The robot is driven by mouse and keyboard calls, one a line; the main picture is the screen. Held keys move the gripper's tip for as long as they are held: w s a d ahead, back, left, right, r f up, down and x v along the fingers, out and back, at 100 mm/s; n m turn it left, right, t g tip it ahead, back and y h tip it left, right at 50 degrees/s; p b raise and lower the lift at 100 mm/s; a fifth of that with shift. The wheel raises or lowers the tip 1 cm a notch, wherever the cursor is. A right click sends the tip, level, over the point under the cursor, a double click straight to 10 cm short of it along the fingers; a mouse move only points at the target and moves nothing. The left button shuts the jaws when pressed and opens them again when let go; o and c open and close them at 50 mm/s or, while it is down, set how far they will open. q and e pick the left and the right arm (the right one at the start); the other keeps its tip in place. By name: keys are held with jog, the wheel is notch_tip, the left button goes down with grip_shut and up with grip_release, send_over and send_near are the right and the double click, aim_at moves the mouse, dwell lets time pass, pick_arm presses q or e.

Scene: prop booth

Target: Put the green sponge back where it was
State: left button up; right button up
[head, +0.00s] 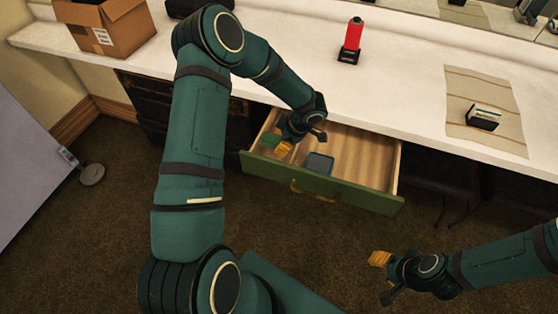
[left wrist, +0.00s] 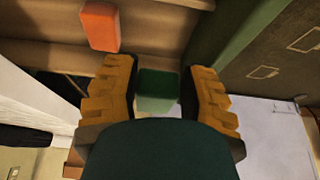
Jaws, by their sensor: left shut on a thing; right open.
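My left gripper (head: 277,144) reaches down into the left part of an open drawer (head: 365,196) with a green front and a pale wooden inside. It is shut on the green sponge (left wrist: 157,90), which sits between its two yellow fingers in the left wrist view. In the head view a bit of the sponge (head: 269,139) shows beside the fingers. I cannot tell whether the sponge touches the drawer floor. My right gripper (head: 383,278) is open and empty, in front of the drawer and to the right.
A grey-blue tray-like thing (head: 319,163) lies in the drawer. An orange block (left wrist: 100,26) shows in the left wrist view. The white counter (head: 290,70) holds a red item (head: 352,40), a cardboard box (head: 120,30) and a mat (head: 485,80) with a black holder (head: 484,118).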

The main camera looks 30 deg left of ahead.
aim_at(284, 159)
pick_arm(q)
notch_tip(284, 159, down, 8)
jog(key=shift+r+b, duration=0.15)
jog(key=shift+b, duration=0.4)
jog(key=shift+r, duration=0.1)
jog(key=shift+f+b, duration=0.35)
jog(key=shift+f, duration=0.1)
jog(key=shift+f, duration=0.2)
jog(key=o, duration=0.9)
jog(key=shift+r, duration=0.15)
